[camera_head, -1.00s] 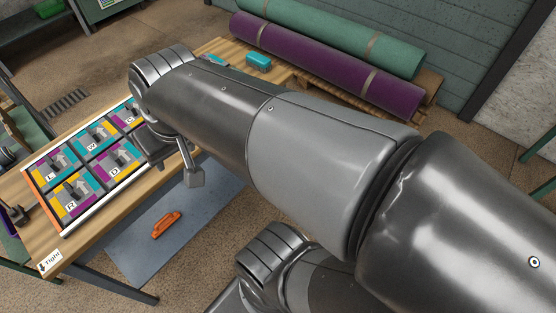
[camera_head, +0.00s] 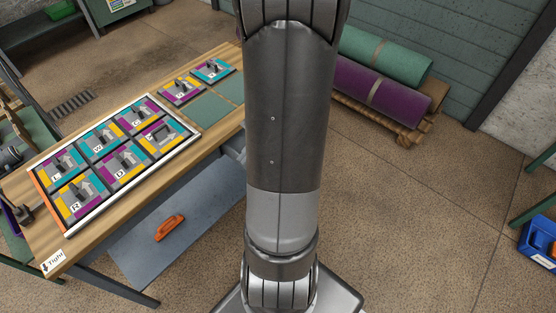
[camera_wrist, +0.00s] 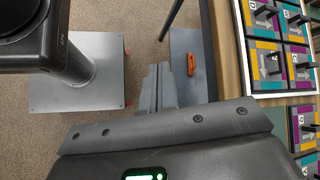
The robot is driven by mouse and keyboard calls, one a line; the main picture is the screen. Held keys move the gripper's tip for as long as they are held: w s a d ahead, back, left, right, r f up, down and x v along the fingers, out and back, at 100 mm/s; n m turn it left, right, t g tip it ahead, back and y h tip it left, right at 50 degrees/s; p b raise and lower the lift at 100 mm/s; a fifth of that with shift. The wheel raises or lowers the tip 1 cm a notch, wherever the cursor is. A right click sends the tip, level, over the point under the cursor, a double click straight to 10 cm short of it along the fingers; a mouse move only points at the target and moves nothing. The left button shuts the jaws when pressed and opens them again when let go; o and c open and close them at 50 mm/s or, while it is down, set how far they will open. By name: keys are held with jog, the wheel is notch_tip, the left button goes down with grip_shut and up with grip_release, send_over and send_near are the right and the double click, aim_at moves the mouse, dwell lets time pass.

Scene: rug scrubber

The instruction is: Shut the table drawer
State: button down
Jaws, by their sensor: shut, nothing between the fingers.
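The wooden table (camera_head: 75,232) stands at the left of the head view, and its edge (camera_wrist: 228,60) runs down the right of the wrist view. A grey part (camera_head: 233,146) shows at the table's front side, partly behind my arm. I cannot tell whether it is the drawer, and no open drawer is clear. My gripper (camera_wrist: 158,70) is shut and empty in the wrist view. It appears beside the table's front side, left of the table edge, with no clear contact. It is hidden in the head view.
Lettered tiles fill a tray (camera_head: 92,210) on the tabletop. A blue-grey panel (camera_head: 130,245) lies low below the table with an orange handle-shaped thing (camera_head: 169,228) on it. Rolled rugs (camera_head: 385,90) lie at the back. Floor (camera_head: 420,220) is clear at right; a blue bin (camera_head: 540,245) stands there.

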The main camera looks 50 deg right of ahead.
jog(key=s+d+f+m+t+h, duration=0.5)
jog(key=s+d+f+m+t, duration=0.3)
jog(key=f+m, duration=0.35)
jog(key=s+d+f+m+t+h, duration=0.4)
jog(key=s+d+f+m+t, duration=0.35)
jog(key=s+f+m, duration=0.35)
jog(key=w+f, duration=0.1)
jog(key=w, duration=1.4)
jog(key=shift+a+n, duration=0.35)
jog(key=shift+n, duration=0.1)
jog(key=shift+w+f, duration=0.1)
jog(key=shift+w, duration=0.1)
jog(key=w, duration=2.3)
jog(key=shift+w, duration=0.45)
